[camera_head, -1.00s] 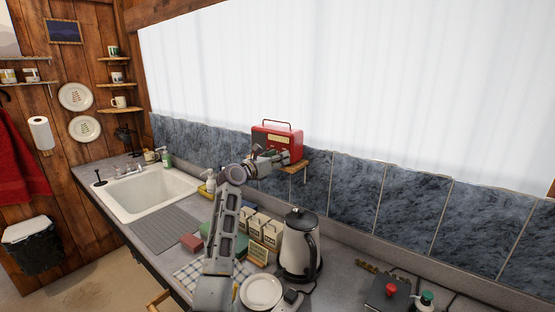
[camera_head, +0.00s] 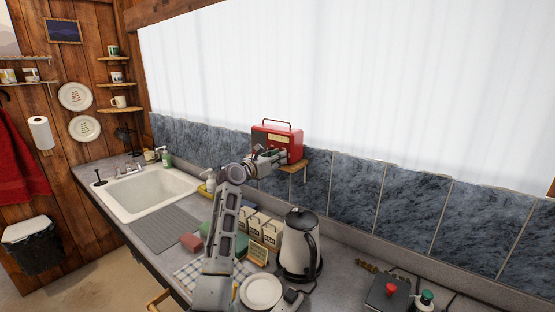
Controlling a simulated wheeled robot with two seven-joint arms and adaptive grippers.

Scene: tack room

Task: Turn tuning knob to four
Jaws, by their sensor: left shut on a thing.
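A red radio (camera_head: 290,133) with a carrying handle stands upright on a small wooden wall shelf (camera_head: 298,167) above the counter, in front of the white curtain. My left gripper (camera_head: 279,157) reaches up to the lower front of the radio, and its fingers are shut there. The tuning knob is hidden behind the gripper, so I cannot read its setting. My right gripper is not in view.
Below stand a kettle (camera_head: 300,245), a white plate (camera_head: 261,291), several small boxes (camera_head: 263,228) and a checked cloth (camera_head: 188,273). A sink (camera_head: 150,193) is at the left. A box with a red button (camera_head: 388,291) is at the right.

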